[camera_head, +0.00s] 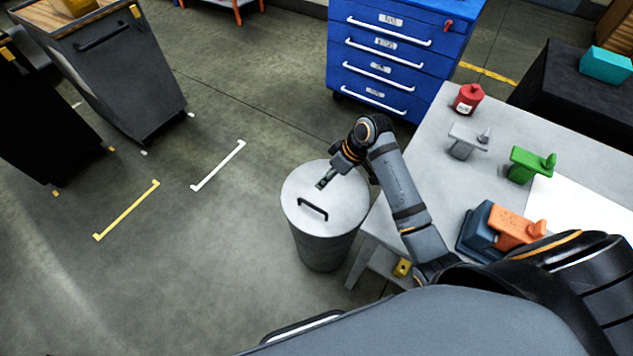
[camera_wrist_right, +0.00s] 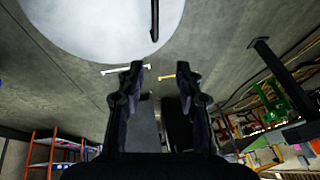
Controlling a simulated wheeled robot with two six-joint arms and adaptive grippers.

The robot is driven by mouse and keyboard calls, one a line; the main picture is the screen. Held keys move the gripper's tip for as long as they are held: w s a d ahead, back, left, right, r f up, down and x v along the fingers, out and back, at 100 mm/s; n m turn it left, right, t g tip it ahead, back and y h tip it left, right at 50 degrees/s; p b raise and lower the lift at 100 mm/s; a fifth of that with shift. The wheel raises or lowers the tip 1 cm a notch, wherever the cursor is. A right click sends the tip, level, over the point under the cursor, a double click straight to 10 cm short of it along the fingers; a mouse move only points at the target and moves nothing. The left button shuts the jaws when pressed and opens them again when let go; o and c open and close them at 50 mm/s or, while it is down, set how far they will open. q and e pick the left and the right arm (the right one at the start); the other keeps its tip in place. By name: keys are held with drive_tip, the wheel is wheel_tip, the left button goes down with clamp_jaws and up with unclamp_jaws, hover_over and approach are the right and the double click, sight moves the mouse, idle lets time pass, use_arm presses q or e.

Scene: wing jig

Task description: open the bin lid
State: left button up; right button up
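The grey round bin (camera_head: 322,248) stands on the floor left of the table, its pale flat lid (camera_head: 338,206) on top. A dark bar handle (camera_head: 312,209) is on the lid. My right gripper (camera_head: 323,183) is over the far part of the lid, a short way from the handle and not around it. In the right wrist view, the gripper's two fingers (camera_wrist_right: 160,78) are apart with nothing between them. The lid (camera_wrist_right: 95,25) fills the upper left there, and part of the handle (camera_wrist_right: 154,20) shows at the top edge. My left gripper is not in view.
A light table (camera_head: 440,150) with small red, grey, green and orange parts stands right of the bin. A blue drawer cabinet (camera_head: 390,55) is behind, and a dark cart (camera_head: 110,75) at the far left. Floor left of the bin is clear apart from tape marks.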

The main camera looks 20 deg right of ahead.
approach(316, 203)
wheel_tip(316, 203, up, 3)
drive_tip(key=s+a, duration=0.2)
drive_tip(key=s, duration=0.1)
drive_tip(key=x, duration=0.1)
drive_tip(key=b+x, duration=0.1)
drive_tip(key=x, duration=0.1)
drive_tip(key=shift+w+a+f, duration=0.1)
drive_tip(key=shift+w+a, duration=0.15)
drive_tip(key=shift+a, duration=0.1)
drive_tip(key=shift+x, duration=1.2)
drive_tip(key=shift+w+a+f, duration=0.1)
drive_tip(key=shift+w+f, duration=0.05)
drive_tip(key=shift+f, duration=0.15)
clamp_jaws()
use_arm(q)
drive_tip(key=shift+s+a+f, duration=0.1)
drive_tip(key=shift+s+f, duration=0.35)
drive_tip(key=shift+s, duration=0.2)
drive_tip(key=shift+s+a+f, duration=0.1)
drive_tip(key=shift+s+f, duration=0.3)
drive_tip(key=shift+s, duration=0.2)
